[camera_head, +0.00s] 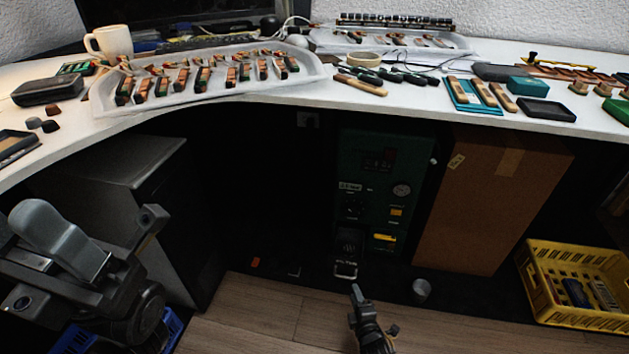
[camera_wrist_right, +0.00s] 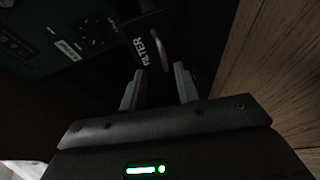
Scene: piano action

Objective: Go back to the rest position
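My right gripper (camera_head: 362,303) is low in front of the green machine, above the wooden floor, at the bottom middle of the head view. In the right wrist view my right gripper (camera_wrist_right: 159,84) has its two fingers apart, with nothing between them. Beyond them is a dark unit marked FILTER with a metal handle (camera_wrist_right: 159,48); the fingers do not appear to hold it. My left arm fills the lower left of the head view, with its gripper (camera_head: 150,225) near the grey cabinet; its finger opening is unclear.
The white desk (camera_head: 300,95) curves across above, carrying trays of piano parts, a mug (camera_head: 110,41) and tools. A small grey cylinder (camera_head: 421,289) stands on the floor.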

